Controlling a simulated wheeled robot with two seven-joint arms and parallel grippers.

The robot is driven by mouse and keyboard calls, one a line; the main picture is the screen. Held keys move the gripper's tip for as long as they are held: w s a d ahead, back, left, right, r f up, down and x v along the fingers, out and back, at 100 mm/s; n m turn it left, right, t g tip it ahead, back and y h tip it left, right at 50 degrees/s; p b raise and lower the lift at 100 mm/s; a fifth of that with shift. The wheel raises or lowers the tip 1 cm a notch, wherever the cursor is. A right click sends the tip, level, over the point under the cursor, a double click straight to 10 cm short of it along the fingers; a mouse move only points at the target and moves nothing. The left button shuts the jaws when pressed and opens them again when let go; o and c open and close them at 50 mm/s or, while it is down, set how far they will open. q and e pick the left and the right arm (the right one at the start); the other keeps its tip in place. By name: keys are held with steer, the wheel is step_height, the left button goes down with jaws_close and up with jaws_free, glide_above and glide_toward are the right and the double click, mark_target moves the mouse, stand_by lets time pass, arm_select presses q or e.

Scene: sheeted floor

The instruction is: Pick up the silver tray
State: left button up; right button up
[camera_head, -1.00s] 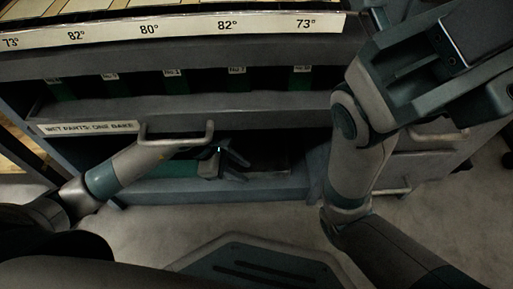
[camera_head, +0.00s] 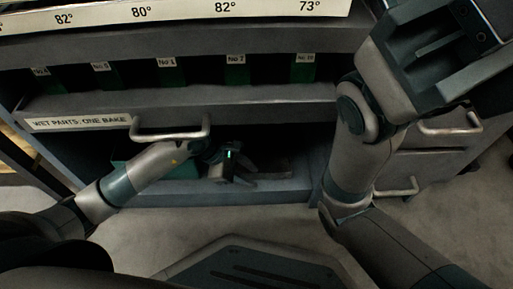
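My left gripper (camera_head: 250,172) reaches into the open lower compartment (camera_head: 220,192) of the cabinet. Its fingers point right and look spread apart, with nothing seen between them. A dark flat shape (camera_head: 276,166) lies in the compartment to the right of the fingers. It is too dark to tell whether this is the silver tray, and I see no other clear tray. A green thing (camera_head: 185,171) sits partly hidden behind my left forearm.
A drawer front with a handle (camera_head: 171,136) and a label (camera_head: 80,122) hangs just above my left forearm. A shelf above holds several numbered green slots. A drawer unit with handles (camera_head: 398,187) stands at the right. Bare floor (camera_head: 150,235) lies in front.

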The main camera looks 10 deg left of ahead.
arm_select(q)
jaws_close()
stand_by(1.3)
